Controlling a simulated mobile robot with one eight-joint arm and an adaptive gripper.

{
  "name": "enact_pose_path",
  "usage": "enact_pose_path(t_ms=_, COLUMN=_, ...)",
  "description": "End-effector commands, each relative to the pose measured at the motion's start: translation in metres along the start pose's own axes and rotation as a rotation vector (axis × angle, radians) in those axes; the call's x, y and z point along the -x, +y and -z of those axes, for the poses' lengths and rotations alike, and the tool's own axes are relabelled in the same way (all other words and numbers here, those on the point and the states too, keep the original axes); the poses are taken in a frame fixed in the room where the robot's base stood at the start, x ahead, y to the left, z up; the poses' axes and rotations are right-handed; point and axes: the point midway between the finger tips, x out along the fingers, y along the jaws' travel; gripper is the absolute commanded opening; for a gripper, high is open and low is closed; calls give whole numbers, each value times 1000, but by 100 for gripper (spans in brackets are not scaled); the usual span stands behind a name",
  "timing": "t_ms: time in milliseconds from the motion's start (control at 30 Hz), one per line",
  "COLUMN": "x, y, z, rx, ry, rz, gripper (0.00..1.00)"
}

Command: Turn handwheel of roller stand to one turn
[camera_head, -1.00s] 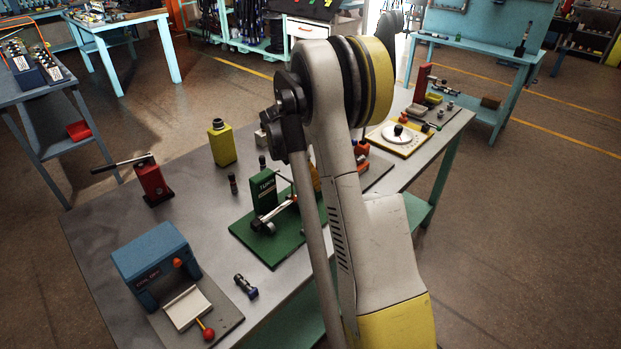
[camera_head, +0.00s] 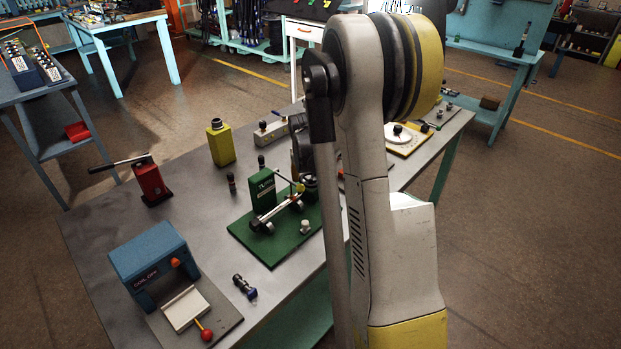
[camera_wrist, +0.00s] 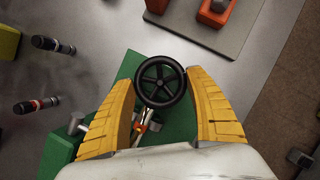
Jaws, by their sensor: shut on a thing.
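The roller stand (camera_head: 262,192) is green, with a box-like post, a flat base and rollers on a rod, on the grey workbench. Its base also shows in the wrist view (camera_wrist: 124,72). The black spoked handwheel (camera_wrist: 160,82) is between the two yellow-orange fingers of my gripper (camera_wrist: 164,72), which is shut on its rim from both sides. In the head view my arm partly covers the gripper and handwheel, so the grip is unclear there.
A blue device (camera_head: 152,255) stands at the bench's front left. A red lever device (camera_head: 150,180) and a yellow bottle (camera_head: 221,145) stand behind. Small dark cylinders are left of the stand. A white dial on a yellow plate (camera_head: 410,139) lies to the right.

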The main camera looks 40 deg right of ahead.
Motion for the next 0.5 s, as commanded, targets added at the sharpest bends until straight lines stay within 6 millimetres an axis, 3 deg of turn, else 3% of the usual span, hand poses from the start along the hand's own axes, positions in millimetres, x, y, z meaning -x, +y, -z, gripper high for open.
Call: enact_pose_path(t_ms=500, x=0, y=-1, z=1, rx=155, ry=3, rz=-64, gripper=34)
